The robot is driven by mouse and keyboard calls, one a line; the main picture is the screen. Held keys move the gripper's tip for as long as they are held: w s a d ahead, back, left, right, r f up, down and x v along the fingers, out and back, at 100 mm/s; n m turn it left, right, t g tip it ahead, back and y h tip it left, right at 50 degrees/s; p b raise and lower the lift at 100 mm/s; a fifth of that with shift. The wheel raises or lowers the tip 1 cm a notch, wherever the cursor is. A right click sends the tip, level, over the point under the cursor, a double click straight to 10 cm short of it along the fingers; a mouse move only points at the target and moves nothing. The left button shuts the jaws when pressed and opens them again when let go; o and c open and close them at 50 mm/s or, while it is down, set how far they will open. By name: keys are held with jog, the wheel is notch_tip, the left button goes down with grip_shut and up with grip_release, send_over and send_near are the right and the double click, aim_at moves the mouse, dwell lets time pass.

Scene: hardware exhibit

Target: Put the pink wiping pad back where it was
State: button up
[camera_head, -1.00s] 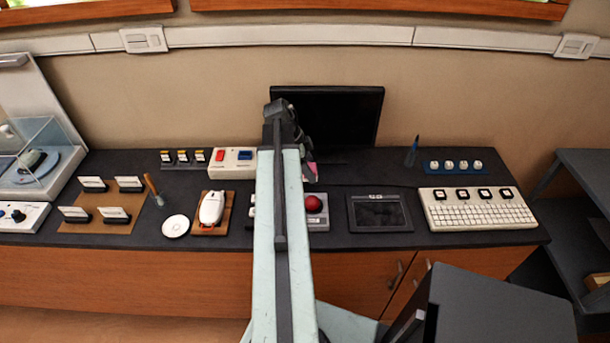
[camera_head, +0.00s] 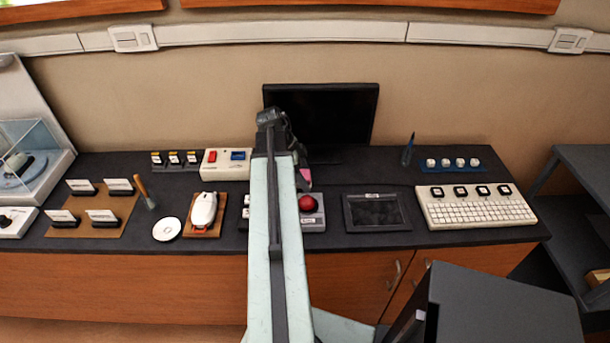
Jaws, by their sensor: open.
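A small pink piece (camera_head: 304,178), which looks like the wiping pad, shows just right of my arm near the counter's middle, behind the red ball. Most of it is hidden, and I cannot tell whether it touches the counter or my gripper. My gripper (camera_head: 300,161) hangs at the arm's end in front of the black monitor, right by the pink piece. It is open, but the arm hides much of it.
The dark counter (camera_head: 345,178) carries a red ball device (camera_head: 307,203), a black tablet (camera_head: 376,211), a white keyboard panel (camera_head: 476,209), a white mouse (camera_head: 203,210) and a round white disc (camera_head: 167,229). A black monitor (camera_head: 330,115) stands behind. A grey shelf (camera_head: 575,185) stands right.

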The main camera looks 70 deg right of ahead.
jog(key=p+v, duration=1.1)
jog(key=v, duration=0.1)
jog(key=shift+r, duration=0.1)
jog(key=w+a+n, duration=0.4)
jog(key=w+a, duration=0.3)
jog(key=w+a+n+t, duration=0.1)
jog(key=w+a+n, duration=0.4)
jog(key=w+a, duration=0.2)
jog(key=w+a+f+n+t, duration=0.1)
jog(key=w+a+n, duration=0.4)
jog(key=w+a, duration=0.2)
jog(key=shift+w+a+f, duration=0.15)
jog(key=shift+w, duration=0.65)
jog(key=w+a+n, duration=0.2)
jog(key=a+n, duration=0.4)
jog(key=a, duration=0.5)
jog(key=w+a+n+t+y, duration=0.1)
jog(key=w+a+n, duration=0.2)
jog(key=a+n, duration=0.3)
jog(key=w+a+n+t, duration=0.1)
jog(key=w+a+n, duration=0.2)
jog(key=a, duration=1.4)
jog(key=n, duration=0.2)
jog(key=shift+f+n+y, duration=0.25)
jog(key=shift+n+y, duration=0.15)
